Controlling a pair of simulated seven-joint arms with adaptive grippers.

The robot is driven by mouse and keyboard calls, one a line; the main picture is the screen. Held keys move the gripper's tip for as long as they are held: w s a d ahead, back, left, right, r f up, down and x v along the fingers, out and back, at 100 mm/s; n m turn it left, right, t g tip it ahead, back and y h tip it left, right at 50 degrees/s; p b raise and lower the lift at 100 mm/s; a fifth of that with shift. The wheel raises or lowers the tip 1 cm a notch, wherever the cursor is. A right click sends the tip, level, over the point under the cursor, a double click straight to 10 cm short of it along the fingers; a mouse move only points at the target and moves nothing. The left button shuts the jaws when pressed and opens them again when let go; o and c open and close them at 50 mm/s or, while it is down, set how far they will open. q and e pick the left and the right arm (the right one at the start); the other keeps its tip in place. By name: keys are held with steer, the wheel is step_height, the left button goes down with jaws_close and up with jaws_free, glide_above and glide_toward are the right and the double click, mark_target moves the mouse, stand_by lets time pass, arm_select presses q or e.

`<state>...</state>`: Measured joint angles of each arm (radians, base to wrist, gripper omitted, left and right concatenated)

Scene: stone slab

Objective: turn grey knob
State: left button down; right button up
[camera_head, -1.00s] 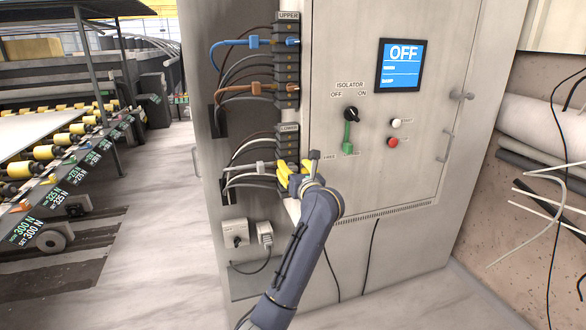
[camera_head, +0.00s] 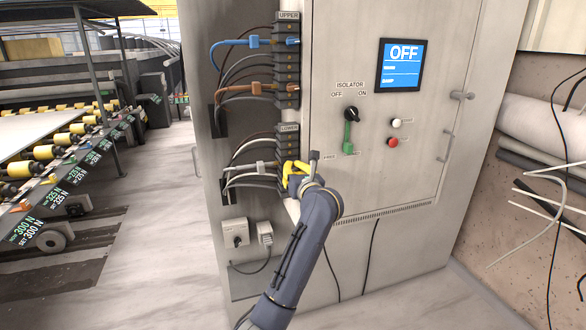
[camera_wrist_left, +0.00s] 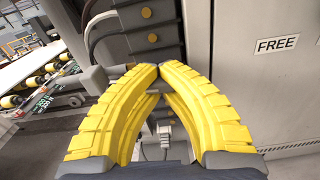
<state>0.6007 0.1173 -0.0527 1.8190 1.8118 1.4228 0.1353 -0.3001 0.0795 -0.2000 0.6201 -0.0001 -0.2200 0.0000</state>
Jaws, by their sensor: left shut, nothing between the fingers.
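My left gripper (camera_head: 291,170) has yellow fingers and is at the lower connector block (camera_head: 287,142) on the cabinet's left edge. In the left wrist view its fingertips (camera_wrist_left: 160,69) meet in front of the dark block, with nothing seen between them. A grey connector (camera_head: 262,167) with grey cables runs into the block just left of the fingers. It also shows left of the fingers in the left wrist view (camera_wrist_left: 97,77). I cannot make out a grey knob; the fingers cover that part of the block. My right gripper is not in view.
The upper block (camera_head: 287,62) carries a blue connector (camera_head: 253,41) and a brown one (camera_head: 254,88). A grey box (camera_head: 235,233) sits below.

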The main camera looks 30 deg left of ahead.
arm_select(q)
steer(key=shift+r, duration=0.4)
steer(key=shift+r+m, duration=0.1)
steer(key=shift+m, duration=1.2)
steer(key=c, duration=1.2)
jaws_free()
steer(key=shift+d, duration=0.2)
steer(key=shift+o, duration=0.6)
steer(key=shift+a, duration=0.1)
steer(key=shift+f, duration=0.2)
